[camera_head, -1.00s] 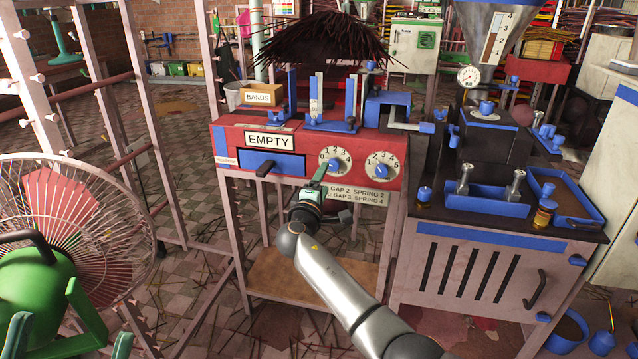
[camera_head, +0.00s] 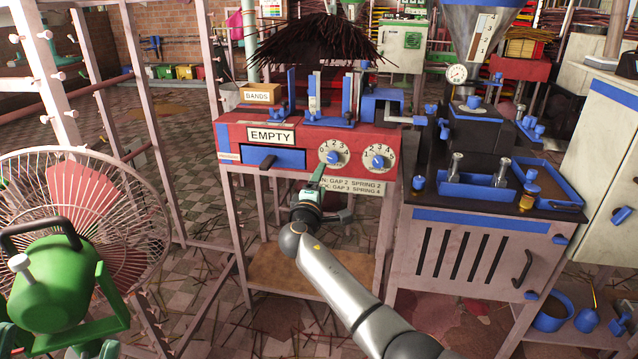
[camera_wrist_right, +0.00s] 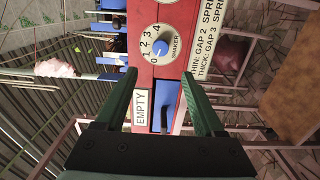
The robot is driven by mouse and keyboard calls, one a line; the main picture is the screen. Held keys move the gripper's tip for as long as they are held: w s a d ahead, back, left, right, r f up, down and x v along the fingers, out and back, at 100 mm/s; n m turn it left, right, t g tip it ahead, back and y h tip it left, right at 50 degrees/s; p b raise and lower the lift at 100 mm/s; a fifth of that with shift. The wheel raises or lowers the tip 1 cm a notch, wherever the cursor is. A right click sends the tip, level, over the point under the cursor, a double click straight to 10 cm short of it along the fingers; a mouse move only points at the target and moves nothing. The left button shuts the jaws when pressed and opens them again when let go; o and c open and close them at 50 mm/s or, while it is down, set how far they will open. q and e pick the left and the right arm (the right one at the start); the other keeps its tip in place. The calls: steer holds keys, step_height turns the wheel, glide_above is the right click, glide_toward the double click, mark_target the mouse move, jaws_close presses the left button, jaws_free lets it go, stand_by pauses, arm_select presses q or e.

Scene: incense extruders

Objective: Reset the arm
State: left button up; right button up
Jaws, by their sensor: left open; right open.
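My right gripper (camera_head: 319,178) is in front of the red machine (camera_head: 230,134), just below its left dial (camera_head: 333,157). In the right wrist view the gripper (camera_wrist_right: 157,92) is open, with nothing between its green fingers. Beyond the fingers are a shaker dial (camera_wrist_right: 160,45), an EMPTY label (camera_wrist_right: 141,108) and a blue drawer front (camera_wrist_right: 170,95) with a dark handle. The fingers appear apart from the machine, but the exact distance is unclear. My right arm reaches in from the lower right.
A second dial (camera_head: 379,161) sits right of the first. A caged fan (camera_head: 80,200) with a green body and a pink rack (camera_head: 180,150) stand at left. Tiled floor shows between them.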

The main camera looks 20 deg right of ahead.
arm_select(q)
steer(key=shift+f, duration=0.1)
stand_by(0.3)
